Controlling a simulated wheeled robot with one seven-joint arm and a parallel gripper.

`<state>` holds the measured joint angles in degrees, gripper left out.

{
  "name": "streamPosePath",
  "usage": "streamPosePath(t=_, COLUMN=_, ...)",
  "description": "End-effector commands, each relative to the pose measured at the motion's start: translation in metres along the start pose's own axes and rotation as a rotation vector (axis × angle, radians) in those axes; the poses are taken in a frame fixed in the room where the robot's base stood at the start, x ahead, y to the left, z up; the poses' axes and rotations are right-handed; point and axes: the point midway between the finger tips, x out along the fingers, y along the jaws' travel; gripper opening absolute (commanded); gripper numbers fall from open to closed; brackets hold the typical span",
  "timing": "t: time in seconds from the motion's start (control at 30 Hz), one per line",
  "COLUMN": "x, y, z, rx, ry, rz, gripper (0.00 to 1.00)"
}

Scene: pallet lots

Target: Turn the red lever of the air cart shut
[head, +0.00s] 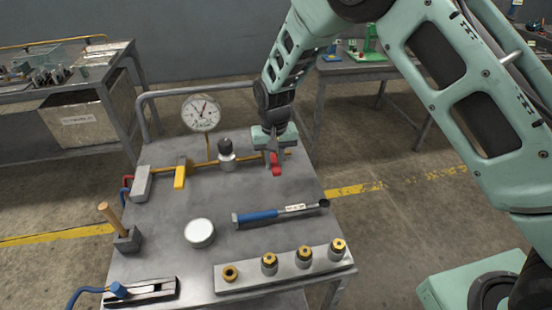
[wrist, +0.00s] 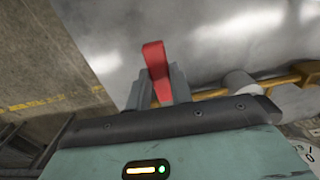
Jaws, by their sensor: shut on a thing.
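The air cart (head: 160,215) is a grey metal cart with a brass pipe across its top. The red lever (head: 276,164) is at the pipe's right end, pointing toward the cart's front. My gripper (head: 273,157) reaches down over it from above. In the wrist view the red lever (wrist: 157,70) stands between the two grey fingers (wrist: 158,88), its free end reaching beyond them. My gripper is shut on the lever. The lever's pivot is hidden by the gripper.
A dial gauge (head: 201,113), a dark-topped knob (head: 226,152) and a yellow lever (head: 181,174) are left along the pipe. A blue-handled torque wrench (head: 280,212), a white round lid (head: 199,233) and a block with brass fittings (head: 285,277) lie nearer the front.

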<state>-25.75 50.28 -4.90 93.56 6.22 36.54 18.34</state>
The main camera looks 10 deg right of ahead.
Motion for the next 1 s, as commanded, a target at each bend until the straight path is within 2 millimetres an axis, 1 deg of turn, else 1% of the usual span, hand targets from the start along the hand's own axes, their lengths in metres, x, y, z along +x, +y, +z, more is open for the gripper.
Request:
streamPosePath(t=0.3, x=-0.002, y=-0.002, z=-0.001, rx=0.006, ry=0.005, rz=-0.005, gripper=0.00)
streamPosePath(t=0.33, x=-0.002, y=-0.002, z=-0.001, rx=0.006, ry=0.005, rz=-0.005, gripper=0.24)
streamPosePath(t=0.37, x=-0.002, y=-0.003, z=-0.001, rx=0.005, ry=0.005, rz=-0.006, gripper=0.33)
streamPosePath(t=0.4, x=-0.002, y=-0.002, z=-0.001, rx=0.005, ry=0.005, rz=-0.005, gripper=0.44)
streamPosePath(t=0.67, x=-0.001, y=-0.001, z=-0.001, rx=0.003, ry=0.003, rz=-0.003, gripper=0.44)
streamPosePath(t=0.77, x=-0.004, y=-0.001, z=-0.001, rx=0.003, ry=0.004, rz=-0.003, gripper=0.44)
streamPosePath(t=0.87, x=-0.015, y=-0.002, z=-0.002, rx=0.002, ry=0.006, rz=-0.004, gripper=0.44)
streamPosePath(t=0.97, x=-0.033, y=-0.002, z=-0.001, rx=0.002, ry=0.007, rz=-0.005, gripper=0.44)
streamPosePath(t=1.0, x=-0.042, y=-0.002, z=-0.002, rx=0.001, ry=0.008, rz=-0.005, gripper=0.44)
